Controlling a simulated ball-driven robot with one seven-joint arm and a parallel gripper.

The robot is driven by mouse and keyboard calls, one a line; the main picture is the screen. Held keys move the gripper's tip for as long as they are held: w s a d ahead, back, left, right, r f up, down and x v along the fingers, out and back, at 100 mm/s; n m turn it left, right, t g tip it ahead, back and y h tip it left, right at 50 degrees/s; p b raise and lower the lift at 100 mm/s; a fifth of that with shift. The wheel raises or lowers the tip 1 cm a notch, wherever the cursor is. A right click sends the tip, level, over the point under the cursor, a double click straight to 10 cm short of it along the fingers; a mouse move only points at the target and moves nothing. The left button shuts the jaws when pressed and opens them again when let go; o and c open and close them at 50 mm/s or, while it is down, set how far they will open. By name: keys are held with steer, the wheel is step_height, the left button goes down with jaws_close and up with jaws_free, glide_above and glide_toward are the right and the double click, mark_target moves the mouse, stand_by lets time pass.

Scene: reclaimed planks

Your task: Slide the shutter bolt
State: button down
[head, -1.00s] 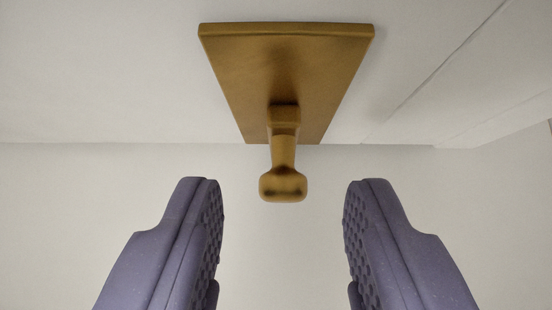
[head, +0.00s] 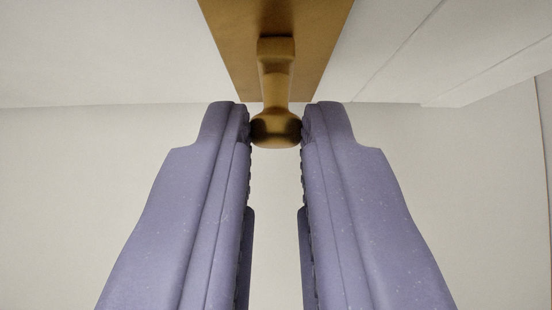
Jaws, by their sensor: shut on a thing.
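The shutter bolt shows in the head view as a brass-brown knob (head: 276,130) on a short stem. The stem comes out of a brass-brown plate (head: 320,40) on a pale surface at the top of the picture. My gripper (head: 276,128) has two purple fingers with ridged inner pads. Its fingertips are shut on the knob, one on the left and one on the right. The upper part of the plate is cut off by the top of the picture.
A pale panel (head: 455,55) with a thin seam and a stepped edge lies right of the plate. A plain pale surface (head: 80,190) fills the space below and behind the fingers. No loose objects show near the gripper.

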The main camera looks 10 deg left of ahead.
steer(key=shift+r, duration=0.5)
steer(key=shift+w+f, duration=0.1)
steer(key=c, duration=1.1)
jaws_free()
steer(key=shift+o, duration=0.2)
steer(key=p+v, duration=0.2)
steer(key=v, duration=0.6)
steer(key=shift+p, duration=0.3)
steer(key=shift+f, duration=0.1)
